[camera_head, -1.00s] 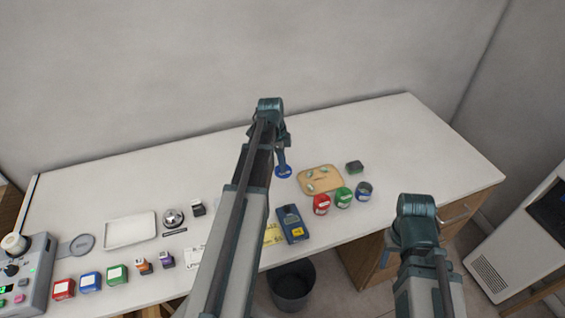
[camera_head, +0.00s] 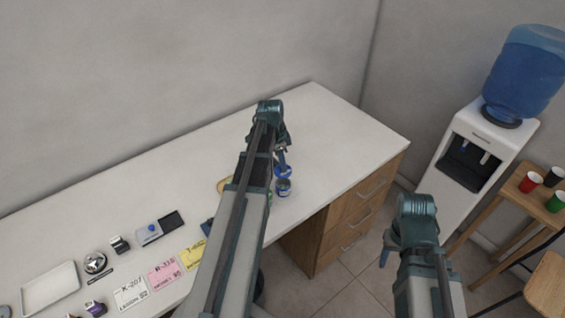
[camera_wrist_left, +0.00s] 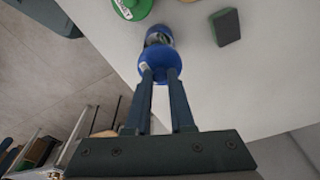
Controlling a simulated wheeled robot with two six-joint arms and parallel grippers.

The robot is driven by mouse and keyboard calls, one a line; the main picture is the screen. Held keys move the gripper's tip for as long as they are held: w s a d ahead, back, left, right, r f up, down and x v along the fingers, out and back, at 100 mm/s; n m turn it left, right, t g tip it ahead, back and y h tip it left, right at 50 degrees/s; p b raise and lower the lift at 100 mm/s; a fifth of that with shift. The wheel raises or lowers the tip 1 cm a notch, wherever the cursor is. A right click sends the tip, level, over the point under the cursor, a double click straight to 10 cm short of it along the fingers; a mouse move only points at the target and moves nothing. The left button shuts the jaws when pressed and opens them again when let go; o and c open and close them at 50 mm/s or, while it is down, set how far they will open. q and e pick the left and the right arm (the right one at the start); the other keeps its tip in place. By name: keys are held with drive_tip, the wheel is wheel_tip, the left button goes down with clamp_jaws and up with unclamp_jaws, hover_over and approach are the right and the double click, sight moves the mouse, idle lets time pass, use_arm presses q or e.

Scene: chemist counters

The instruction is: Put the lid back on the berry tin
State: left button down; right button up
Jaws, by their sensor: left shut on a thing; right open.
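My left gripper (camera_head: 283,158) is shut on a round blue lid (camera_head: 284,171) and holds it beside or over the berry tin (camera_head: 283,188), a small jar with a blue label near the counter's right front part. In the left wrist view, the lid (camera_wrist_left: 160,62) sits between the fingertips (camera_wrist_left: 160,76) and overlaps the near part of the tin (camera_wrist_left: 157,35). I cannot tell whether lid and tin touch. My right gripper (camera_head: 388,252) is open and empty, in front of the counter's drawers.
A green-lidded tin (camera_wrist_left: 131,7) and a dark green sponge block (camera_wrist_left: 228,27) lie near the tin. A tan board (camera_head: 223,184) is partly hidden by my left arm. Cards (camera_head: 166,274) and a white tray (camera_head: 50,289) are further left. The counter's right end is clear.

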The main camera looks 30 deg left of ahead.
sight(283, 175)
use_arm(q)
drive_tip(key=shift+f, duration=0.1)
wheel_tip(283, 175, down, 6)
drive_tip(key=b, duration=0.6)
drive_tip(key=shift+f, duration=0.15)
drive_tip(key=shift+f+b, duration=0.15)
drive_tip(key=shift+b, duration=0.25)
idle(1.6)
drive_tip(key=shift+c, duration=1.1)
unclamp_jaws()
